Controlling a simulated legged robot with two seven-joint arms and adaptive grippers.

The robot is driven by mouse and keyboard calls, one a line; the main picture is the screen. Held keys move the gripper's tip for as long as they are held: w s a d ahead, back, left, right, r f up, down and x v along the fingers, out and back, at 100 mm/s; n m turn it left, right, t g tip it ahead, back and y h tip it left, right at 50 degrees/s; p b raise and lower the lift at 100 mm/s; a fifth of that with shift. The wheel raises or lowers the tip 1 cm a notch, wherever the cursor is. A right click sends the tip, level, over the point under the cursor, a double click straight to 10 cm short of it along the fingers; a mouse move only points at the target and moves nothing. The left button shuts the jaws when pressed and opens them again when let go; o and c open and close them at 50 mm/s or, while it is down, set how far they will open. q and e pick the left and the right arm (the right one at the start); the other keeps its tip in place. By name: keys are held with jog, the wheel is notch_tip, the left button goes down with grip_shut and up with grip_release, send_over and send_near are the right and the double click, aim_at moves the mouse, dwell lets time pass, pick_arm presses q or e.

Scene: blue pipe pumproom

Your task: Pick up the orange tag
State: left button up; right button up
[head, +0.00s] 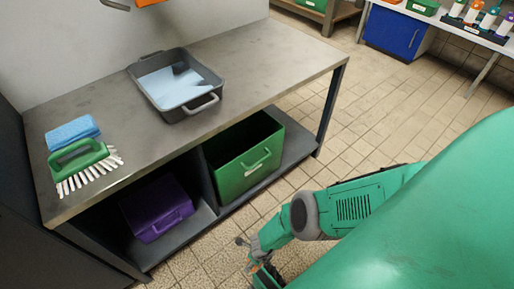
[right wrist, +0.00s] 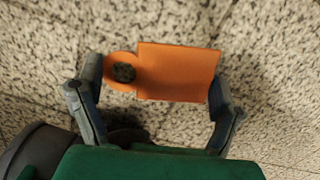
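The orange tag (right wrist: 175,72) shows in the right wrist view, flat with a rounded left end that has a dark round hole or spot. Speckled tile lies behind it. My right gripper (right wrist: 153,78) has its two grey fingers spread wide, one at each end of the tag. The fingertips are very near or touching its ends; I cannot tell whether they press on it. In the head view my right gripper (head: 265,272) is low over the floor, partly cut off by the bottom edge. My left gripper is not in view.
A metal table (head: 265,60) holds a grey tub (head: 190,112), a blue sponge (head: 72,131) and a green brush (head: 80,160). Its lower shelf holds a green crate (head: 240,165) and a purple box (head: 155,210). Open tiled floor (head: 370,110) lies to the right.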

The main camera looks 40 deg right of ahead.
jog(key=shift+w+r, duration=0.1)
jog(key=shift+r, duration=0.05)
jog(key=shift+c, duration=0.4)
jog(key=shift+r, duration=0.15)
notch_tip(320, 180, up, 10)
jog(key=p, duration=0.9)
jog(key=shift+p, duration=0.3)
